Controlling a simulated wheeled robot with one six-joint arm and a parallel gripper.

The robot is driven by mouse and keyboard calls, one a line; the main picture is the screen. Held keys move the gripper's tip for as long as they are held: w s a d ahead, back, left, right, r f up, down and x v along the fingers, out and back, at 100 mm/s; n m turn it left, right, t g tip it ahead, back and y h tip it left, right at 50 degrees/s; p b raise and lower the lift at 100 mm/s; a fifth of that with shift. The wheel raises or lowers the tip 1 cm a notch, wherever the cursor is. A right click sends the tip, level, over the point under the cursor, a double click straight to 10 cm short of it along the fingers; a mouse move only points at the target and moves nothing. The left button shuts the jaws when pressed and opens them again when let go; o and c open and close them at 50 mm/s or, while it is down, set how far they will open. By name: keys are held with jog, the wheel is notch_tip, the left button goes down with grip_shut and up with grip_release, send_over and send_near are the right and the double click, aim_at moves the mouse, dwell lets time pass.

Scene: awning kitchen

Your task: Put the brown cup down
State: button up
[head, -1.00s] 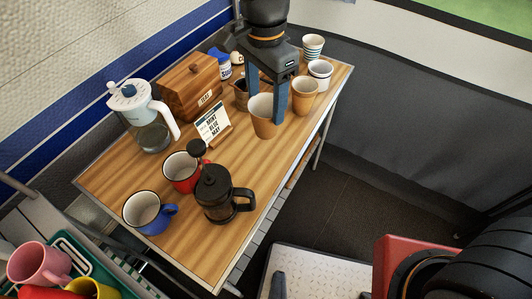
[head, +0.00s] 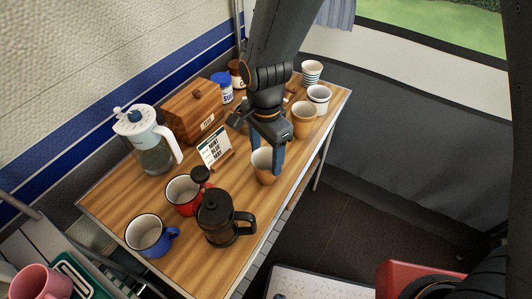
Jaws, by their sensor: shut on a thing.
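The brown cup (head: 265,170) is upright near the table's long right-hand edge, to the right of the card sign. My gripper (head: 268,152) is over it, shut on its wall.
A French press (head: 218,222), a red mug (head: 183,194) and a blue mug (head: 147,238) stand at the near end. A card sign (head: 214,148) stands left of the cup. A white cup (head: 318,97) and a striped cup (head: 312,72) are at the far end.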

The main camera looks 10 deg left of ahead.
jog(key=shift+f, duration=0.1)
jog(key=o, duration=1.2)
jog(key=shift+o, duration=0.2)
notch_tip(320, 180, up, 12)
jog(key=b, duration=0.2)
jog(key=d+f+n, duration=0.2)
jog(key=d+n, duration=0.2)
jog(key=d, duration=1.1)
jog(key=d+f+n+t, duration=0.1)
jog(key=d+f+n, duration=0.1)
jog(key=d, duration=1.4)
jog(key=shift+f+n, duration=0.35)
jog(key=shift+n, duration=0.55)
